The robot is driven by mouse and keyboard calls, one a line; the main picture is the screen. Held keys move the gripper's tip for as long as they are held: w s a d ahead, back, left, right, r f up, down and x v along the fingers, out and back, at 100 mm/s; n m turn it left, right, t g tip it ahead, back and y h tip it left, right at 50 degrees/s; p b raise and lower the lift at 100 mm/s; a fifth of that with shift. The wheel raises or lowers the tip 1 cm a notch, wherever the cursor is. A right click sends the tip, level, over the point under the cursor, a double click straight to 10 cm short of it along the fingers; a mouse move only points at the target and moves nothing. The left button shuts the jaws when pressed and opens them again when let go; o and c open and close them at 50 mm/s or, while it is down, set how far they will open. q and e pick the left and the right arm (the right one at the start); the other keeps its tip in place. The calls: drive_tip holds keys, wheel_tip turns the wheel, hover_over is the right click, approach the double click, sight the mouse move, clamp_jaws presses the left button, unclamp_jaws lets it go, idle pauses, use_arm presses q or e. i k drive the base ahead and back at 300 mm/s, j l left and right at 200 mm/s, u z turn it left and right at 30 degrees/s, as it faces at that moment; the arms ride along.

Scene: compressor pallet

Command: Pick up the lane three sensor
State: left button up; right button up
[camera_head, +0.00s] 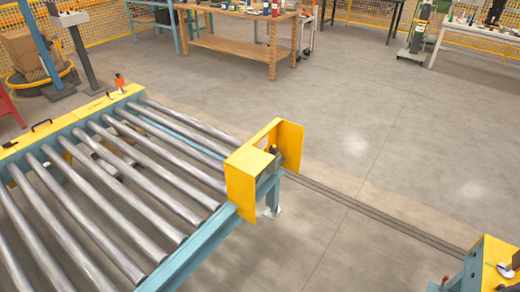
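I cannot tell which item is the lane three sensor; no lane number is readable. A small dark device (273,152) sits inside the yellow guard bracket (242,183) at the right corner of the roller conveyor. A small orange-red item (119,81) stands on the conveyor's far yellow rail (75,116). Another yellow housing (490,256) with small fittings is cut off at the bottom right. Neither of my grippers shows in the head view.
The roller conveyor (115,185) fills the lower left and its rollers are bare. A dark floor track (385,215) runs from the guard bracket towards the bottom right. A wooden workbench (232,44) and a white table (475,33) stand at the back. The middle floor is clear.

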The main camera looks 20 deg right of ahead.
sight(275, 152)
drive_tip(key=i+l+u, duration=0.1)
drive_tip(key=l, duration=0.2)
drive_tip(key=i+l+u, duration=0.1)
drive_tip(key=l, duration=0.25)
drive_tip(key=i+l+u, duration=0.25)
drive_tip(key=l, duration=0.4)
drive_tip(key=i+l, duration=0.15)
drive_tip(key=l, duration=0.3)
drive_tip(key=i+l, duration=0.1)
drive_tip(key=l, duration=0.4)
drive_tip(key=i+l, duration=0.15)
drive_tip(key=l, duration=0.3)
drive_tip(key=i+l+u, duration=0.1)
drive_tip(key=l, duration=0.4)
drive_tip(key=i+l, duration=0.15)
drive_tip(key=l, duration=0.3)
drive_tip(key=i+l, duration=0.1)
drive_tip(key=l, duration=0.4)
drive_tip(key=i+l, duration=0.15)
drive_tip(key=l, duration=0.35)
drive_tip(key=i+l+u, duration=0.1)
drive_tip(key=l, duration=0.35)
